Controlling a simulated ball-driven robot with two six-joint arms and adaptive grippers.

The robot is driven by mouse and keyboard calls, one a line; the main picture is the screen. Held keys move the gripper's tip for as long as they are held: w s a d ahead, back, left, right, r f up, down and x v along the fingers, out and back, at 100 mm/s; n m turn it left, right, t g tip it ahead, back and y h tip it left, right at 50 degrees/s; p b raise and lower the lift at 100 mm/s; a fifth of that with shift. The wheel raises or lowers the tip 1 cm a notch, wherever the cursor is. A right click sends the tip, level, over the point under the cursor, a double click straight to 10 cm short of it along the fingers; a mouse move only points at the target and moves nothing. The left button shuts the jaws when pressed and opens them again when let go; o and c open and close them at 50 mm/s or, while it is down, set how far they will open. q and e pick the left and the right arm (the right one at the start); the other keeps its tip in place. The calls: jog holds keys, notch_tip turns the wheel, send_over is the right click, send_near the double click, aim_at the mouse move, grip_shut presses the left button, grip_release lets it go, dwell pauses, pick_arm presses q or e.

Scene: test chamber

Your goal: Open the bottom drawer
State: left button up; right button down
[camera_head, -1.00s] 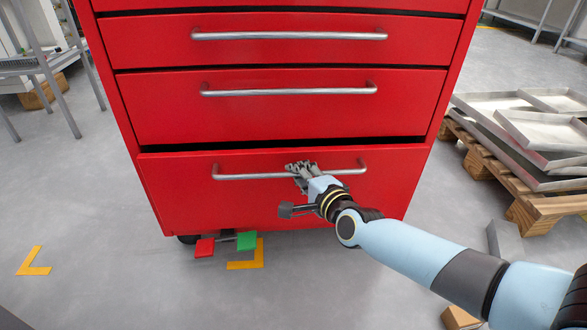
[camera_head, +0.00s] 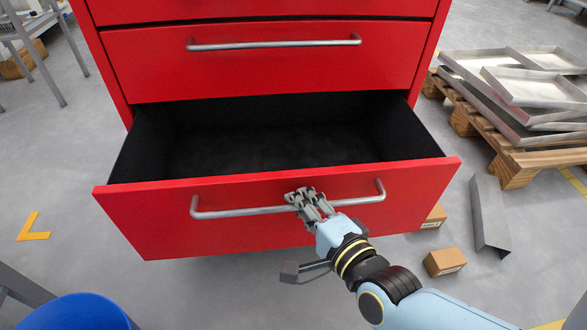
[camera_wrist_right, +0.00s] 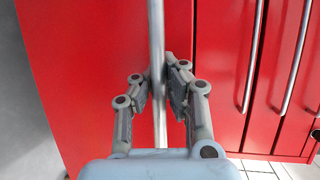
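The bottom drawer (camera_head: 270,228) of the red cabinet is pulled well out. Its dark inside (camera_head: 260,135) shows and looks empty. A metal bar handle (camera_head: 240,212) runs across its front. My right gripper (camera_head: 308,198) is at the handle, right of its middle. In the right wrist view the handle (camera_wrist_right: 157,70) passes between the two fingers of my right gripper (camera_wrist_right: 160,88), which are closed around it. My left gripper is not in view.
The upper drawers (camera_head: 270,62) are shut. To the right, metal trays (camera_head: 530,85) lie on a wooden pallet (camera_head: 515,165). Small cardboard boxes (camera_head: 444,262) and a grey metal channel (camera_head: 490,215) are on the floor. A blue bin (camera_head: 75,314) stands at the lower left.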

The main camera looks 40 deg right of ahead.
jog(key=shift+r, duration=0.2)
jog(key=c, duration=1.3)
grip_release()
jog(key=shift+c, duration=0.2)
jog(key=shift+s, duration=0.1)
jog(key=shift+s+a, duration=0.1)
jog(key=shift+s, duration=0.25)
jog(key=v, duration=1.1)
